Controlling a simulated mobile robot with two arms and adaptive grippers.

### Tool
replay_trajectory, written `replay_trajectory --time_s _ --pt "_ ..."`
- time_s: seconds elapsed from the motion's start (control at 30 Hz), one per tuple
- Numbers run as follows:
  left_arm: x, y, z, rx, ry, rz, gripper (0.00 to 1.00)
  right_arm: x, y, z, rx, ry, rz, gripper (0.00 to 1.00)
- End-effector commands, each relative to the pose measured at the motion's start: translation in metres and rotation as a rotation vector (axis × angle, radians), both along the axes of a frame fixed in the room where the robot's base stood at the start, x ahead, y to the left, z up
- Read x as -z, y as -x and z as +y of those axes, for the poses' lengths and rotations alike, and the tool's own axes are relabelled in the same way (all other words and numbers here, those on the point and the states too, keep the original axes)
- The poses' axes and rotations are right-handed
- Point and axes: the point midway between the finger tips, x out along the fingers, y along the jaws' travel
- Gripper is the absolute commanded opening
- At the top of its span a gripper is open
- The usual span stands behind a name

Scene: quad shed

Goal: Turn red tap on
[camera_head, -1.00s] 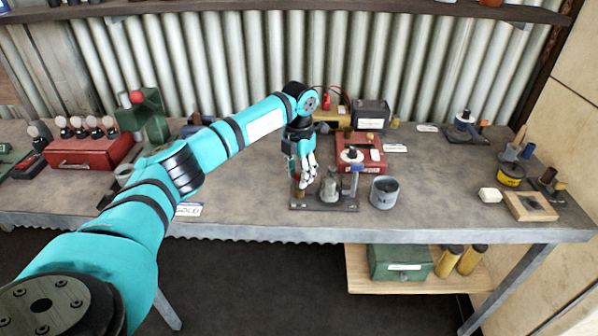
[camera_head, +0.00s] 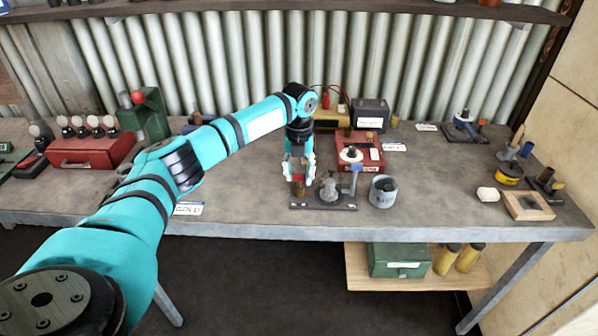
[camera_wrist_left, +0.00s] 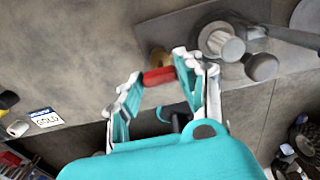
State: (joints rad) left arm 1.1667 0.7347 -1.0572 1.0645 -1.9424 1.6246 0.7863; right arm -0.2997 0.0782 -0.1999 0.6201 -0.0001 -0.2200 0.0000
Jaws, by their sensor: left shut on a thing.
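In the head view the brass body (camera_head: 298,189) stands at the left end of a dark base plate (camera_head: 325,207) near the table's front edge. My left gripper (camera_head: 299,170) is over the tap, fingers downward. In the wrist view my left gripper (camera_wrist_left: 157,82) has one finger at each end of the red handle and is shut on it. The fingers hide part of the handle in the head view. My right gripper is not in view.
A grey metal fitting (camera_head: 328,190) and a blue post (camera_head: 355,180) share the plate, close to the right of the gripper. A grey can (camera_head: 383,191) stands beside the plate. A red box (camera_head: 362,153) is behind.

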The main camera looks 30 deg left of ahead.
Motion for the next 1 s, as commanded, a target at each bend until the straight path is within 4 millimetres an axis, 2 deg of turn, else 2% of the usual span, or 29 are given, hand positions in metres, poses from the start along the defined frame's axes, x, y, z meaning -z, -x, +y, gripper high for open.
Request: replay_trajectory --time_s 0.53,0.57,0.7,1.0 --pt "-0.0020 -0.0015 0.0009 -0.025 -0.001 -0.007 0.04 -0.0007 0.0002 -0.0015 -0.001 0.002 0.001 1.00" --pt "-0.0020 -0.0015 0.0009 -0.025 -0.001 -0.007 0.40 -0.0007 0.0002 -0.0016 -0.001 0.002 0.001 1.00" --pt "-0.0015 -0.0011 0.0007 -0.024 0.000 -0.004 0.59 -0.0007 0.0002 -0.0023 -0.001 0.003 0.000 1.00" --pt "-0.0021 -0.0007 0.0002 -0.022 0.000 -0.002 0.60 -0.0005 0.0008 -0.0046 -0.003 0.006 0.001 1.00"
